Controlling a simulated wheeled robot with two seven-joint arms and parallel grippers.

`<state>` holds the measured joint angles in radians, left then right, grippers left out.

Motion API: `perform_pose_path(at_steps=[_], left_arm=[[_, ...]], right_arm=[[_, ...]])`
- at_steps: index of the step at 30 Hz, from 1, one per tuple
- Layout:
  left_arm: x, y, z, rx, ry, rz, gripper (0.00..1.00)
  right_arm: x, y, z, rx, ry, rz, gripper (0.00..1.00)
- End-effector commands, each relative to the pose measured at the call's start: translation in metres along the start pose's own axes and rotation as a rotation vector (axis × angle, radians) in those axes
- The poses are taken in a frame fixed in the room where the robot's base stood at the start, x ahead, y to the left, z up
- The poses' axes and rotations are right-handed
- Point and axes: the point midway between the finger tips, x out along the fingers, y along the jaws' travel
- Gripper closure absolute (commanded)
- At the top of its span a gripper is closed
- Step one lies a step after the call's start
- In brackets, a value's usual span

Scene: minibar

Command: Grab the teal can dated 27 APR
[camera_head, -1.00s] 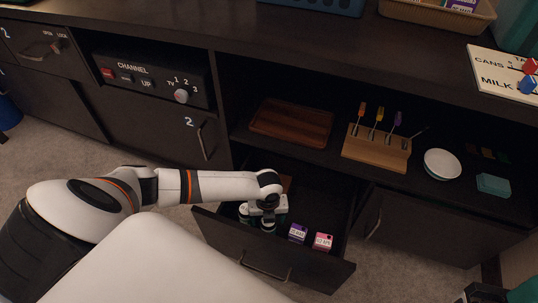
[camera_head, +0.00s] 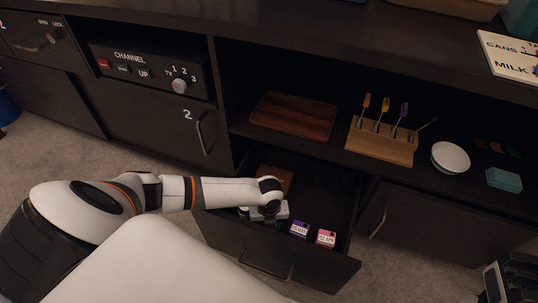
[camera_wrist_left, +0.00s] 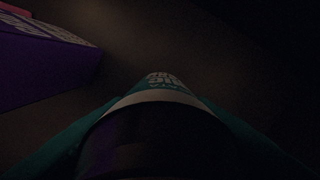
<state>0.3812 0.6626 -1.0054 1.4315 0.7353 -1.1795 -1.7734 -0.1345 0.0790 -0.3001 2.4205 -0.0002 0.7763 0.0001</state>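My left gripper (camera_head: 268,211) reaches down into the open drawer (camera_head: 262,256), at its left part. In the left wrist view a teal can (camera_wrist_left: 165,88) with white lettering and a pale rim fills the lower middle, right at the gripper. Its date is not readable. In the head view my gripper and wrist hide most of what stands there. The fingers cannot be made out, so I cannot tell whether they are closed on the can.
A purple carton (camera_head: 300,229) and a pink carton (camera_head: 326,238) stand in the drawer to the right of my gripper. The shelf above holds a wooden board (camera_head: 293,116), a tool block (camera_head: 380,143) and a white bowl (camera_head: 450,158).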

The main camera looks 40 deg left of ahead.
Motion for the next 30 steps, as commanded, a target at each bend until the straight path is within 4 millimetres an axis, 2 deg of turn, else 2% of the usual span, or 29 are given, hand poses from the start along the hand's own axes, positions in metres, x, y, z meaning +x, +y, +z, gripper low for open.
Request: perform_pose_path(at_steps=[1, 5, 14, 23, 30], left_arm=[[0.0, 0.0, 0.0, 0.0, 0.0, 0.0, 0.6], [0.0, 0.0, 0.0, 0.0, 0.0, 0.0, 0.81], [-0.006, 0.0, 0.0, 0.0, 0.001, 0.001, 0.81], [-0.06, 0.0, -0.001, 0.001, 0.002, 0.001, 0.81], [-0.099, 0.001, 0.0, -0.009, 0.0, 0.001, 0.81]], right_arm=[[0.0, 0.0, 0.0, 0.0, 0.0, 0.0, 0.64], [0.0, 0.0, 0.0, 0.0, 0.001, 0.0, 0.64], [0.004, 0.0, 0.001, 0.0, -0.002, -0.001, 0.64], [-0.009, 0.0, 0.009, 0.013, 0.098, -0.038, 0.64], [0.002, 0.0, 0.01, 0.014, 0.121, -0.045, 0.64]])
